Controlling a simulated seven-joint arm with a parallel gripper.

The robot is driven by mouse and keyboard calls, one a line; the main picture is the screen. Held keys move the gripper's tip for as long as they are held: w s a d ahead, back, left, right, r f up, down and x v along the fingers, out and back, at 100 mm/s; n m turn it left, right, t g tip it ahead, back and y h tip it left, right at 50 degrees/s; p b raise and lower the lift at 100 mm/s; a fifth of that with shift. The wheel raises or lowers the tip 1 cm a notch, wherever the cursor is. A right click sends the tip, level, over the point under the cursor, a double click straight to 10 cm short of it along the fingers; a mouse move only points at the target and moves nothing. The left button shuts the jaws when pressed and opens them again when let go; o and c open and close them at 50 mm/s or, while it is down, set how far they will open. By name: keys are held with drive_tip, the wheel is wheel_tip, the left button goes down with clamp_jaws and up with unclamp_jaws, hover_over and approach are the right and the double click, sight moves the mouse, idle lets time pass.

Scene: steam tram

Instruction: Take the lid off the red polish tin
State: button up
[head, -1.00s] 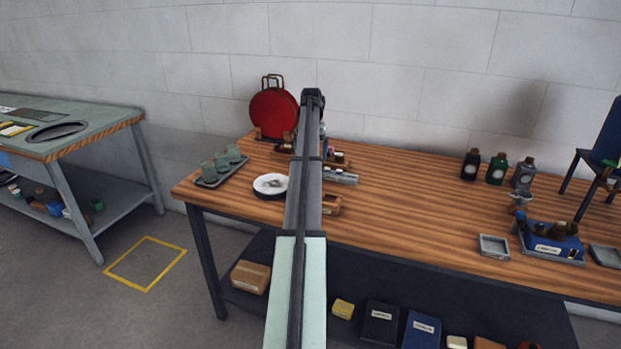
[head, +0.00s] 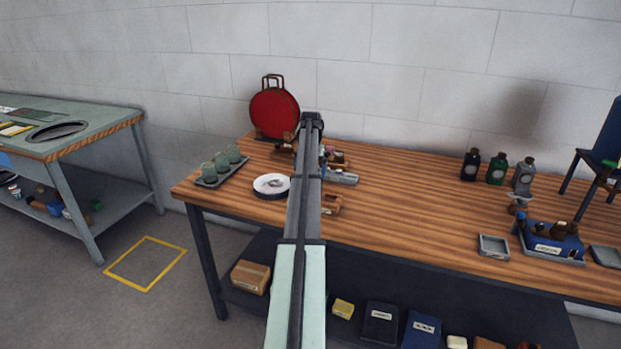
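My arm rises through the middle of the head view and ends in a dark joint. My gripper is hidden behind it, so neither its fingers nor what they hold can be seen. I cannot make out a red polish tin for certain. A low round dark dish with a white inside (head: 271,185) sits left of my arm, with something small and grey in it. A large red disc with a brass-coloured handle (head: 274,111) stands upright at the back of the wooden bench (head: 410,215). Small brown and dark items show partly behind my arm.
A tray with green cups (head: 221,167) stands at the bench's left end. A grey block (head: 343,177) and a brown wooden piece (head: 331,204) lie right of my arm. Several bottles (head: 497,169) and a blue caddy (head: 552,241) stand farther right. The bench between is clear.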

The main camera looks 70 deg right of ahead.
drive_tip(key=shift+c, duration=0.5)
drive_tip(key=c, duration=1)
